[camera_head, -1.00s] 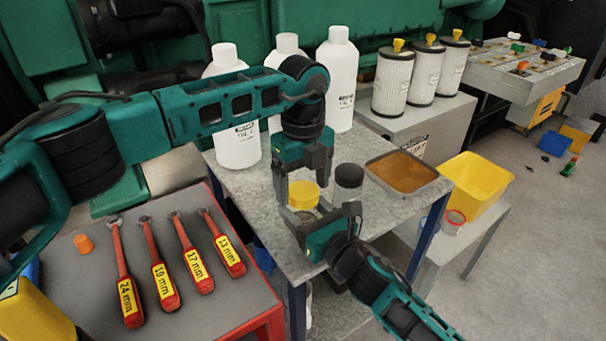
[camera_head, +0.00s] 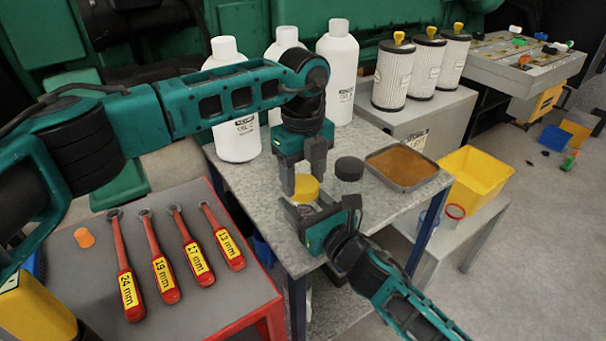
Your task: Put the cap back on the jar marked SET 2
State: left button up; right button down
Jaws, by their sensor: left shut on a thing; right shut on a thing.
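A yellow cap (camera_head: 306,187) is between the fingers of my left gripper (camera_head: 303,184), which points down and is shut on it. Directly below is a clear jar (camera_head: 297,210), mostly hidden by my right gripper (camera_head: 312,216), which is shut on it from the front. The cap is at the jar's mouth; whether it is seated I cannot tell. No SET 2 marking is readable.
A tray of brown material (camera_head: 402,167) lies right of the jars. White oil bottles (camera_head: 237,142) stand behind. A yellow bin (camera_head: 474,182) and a red-rimmed container (camera_head: 454,214) are on the lower right stand. Wrenches (camera_head: 162,268) lie on the left cart.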

pick_arm(q)
jog(key=m, duration=0.5)
jog(key=shift+m, duration=0.4)
jog(key=m, duration=0.3)
jog(key=shift+m, duration=0.4)
jog(key=m, duration=0.3)
jog(key=shift+m, duration=0.3)
jog(key=m, duration=1.2)
jog(key=shift+m, duration=0.4)
jog(key=o, duration=1.2)
jog(key=shift+o, duration=0.2)
